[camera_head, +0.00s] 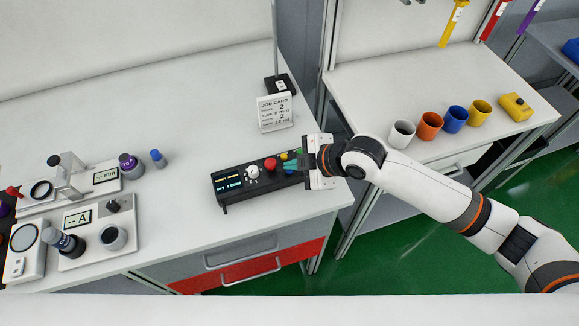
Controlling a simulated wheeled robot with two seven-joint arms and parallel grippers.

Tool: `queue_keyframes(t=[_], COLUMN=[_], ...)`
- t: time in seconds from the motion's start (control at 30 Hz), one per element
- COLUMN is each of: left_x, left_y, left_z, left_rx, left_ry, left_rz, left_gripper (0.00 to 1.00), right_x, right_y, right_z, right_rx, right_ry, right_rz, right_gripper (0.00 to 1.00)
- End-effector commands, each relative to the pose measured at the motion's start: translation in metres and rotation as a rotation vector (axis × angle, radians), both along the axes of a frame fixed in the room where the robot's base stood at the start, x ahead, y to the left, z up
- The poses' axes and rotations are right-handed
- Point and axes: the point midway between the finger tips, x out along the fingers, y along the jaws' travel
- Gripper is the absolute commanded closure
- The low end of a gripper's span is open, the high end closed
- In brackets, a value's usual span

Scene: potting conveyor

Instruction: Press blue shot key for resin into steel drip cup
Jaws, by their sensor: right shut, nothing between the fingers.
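A black control box (232,189) stands near the front right of the white bench. Its top has lit displays, a white knob (253,172), a red button (270,163) and a yellow key (284,156). A blue key (290,166) shows partly beside my right gripper (302,161). My right gripper is shut and empty over the box's right end, hiding the keys there; whether it touches one I cannot tell. A grey metallic cup (113,237), probably the steel drip cup, stands on the pale unit marked A at the left. My left gripper is out of view.
A job card (275,112) stands behind the box. A measuring stand (68,176), a purple-topped container (130,165) and a small blue-topped bottle (158,158) are at left. The right table holds white, orange, blue and yellow cups (429,126). The bench middle is clear.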

Motion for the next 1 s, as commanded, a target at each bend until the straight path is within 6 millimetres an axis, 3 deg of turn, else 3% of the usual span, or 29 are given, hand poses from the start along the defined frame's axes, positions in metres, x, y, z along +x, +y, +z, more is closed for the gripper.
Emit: queue_keyframes(t=[0.73, 1.0], left_x=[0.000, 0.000], left_y=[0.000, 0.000], left_z=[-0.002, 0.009], left_rx=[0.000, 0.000], left_ry=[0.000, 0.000], left_rz=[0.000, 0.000], left_gripper=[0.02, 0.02], right_x=[0.000, 0.000], right_y=[0.000, 0.000], right_z=[-0.007, 0.004], right_rx=[-0.002, -0.002], right_ry=[0.001, 0.001], right_rz=[0.001, 0.000], right_gripper=[1.00, 1.00])
